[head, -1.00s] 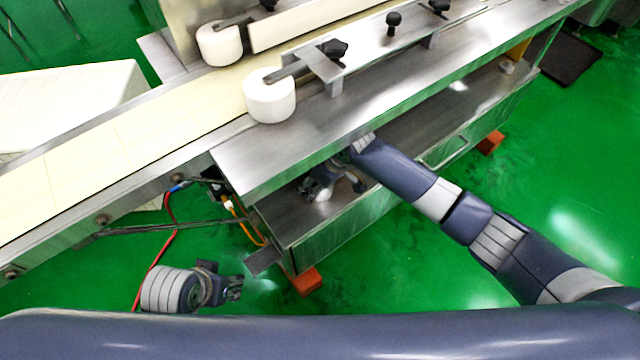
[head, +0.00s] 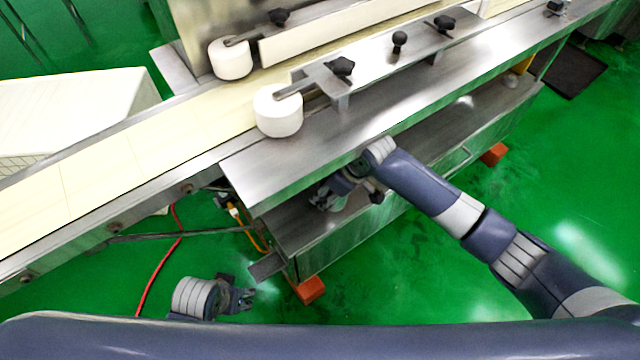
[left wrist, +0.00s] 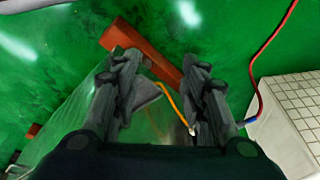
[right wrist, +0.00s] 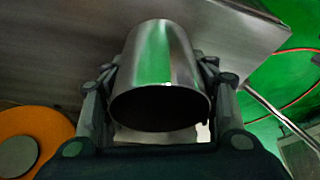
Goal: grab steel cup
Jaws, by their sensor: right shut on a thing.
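The steel cup (right wrist: 160,60) is a shiny cylinder in the right wrist view, its dark open mouth turned toward the camera. My right gripper (right wrist: 160,75) has a finger on each side of it and is shut on it. In the head view my right gripper (head: 330,195) is under the overhanging steel top, above the lower shelf; the cup cannot be made out there. My left gripper (head: 248,298) is low at the left, above the green floor, away from the cup. In the left wrist view its fingers (left wrist: 160,70) are apart with nothing held.
The steel machine top (head: 290,165) overhangs the lower shelf (head: 285,225) close to my right gripper. A pale conveyor belt (head: 110,170) runs left. Cables (head: 160,275) hang near my left gripper. An orange disc (right wrist: 35,145) lies beside the right gripper.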

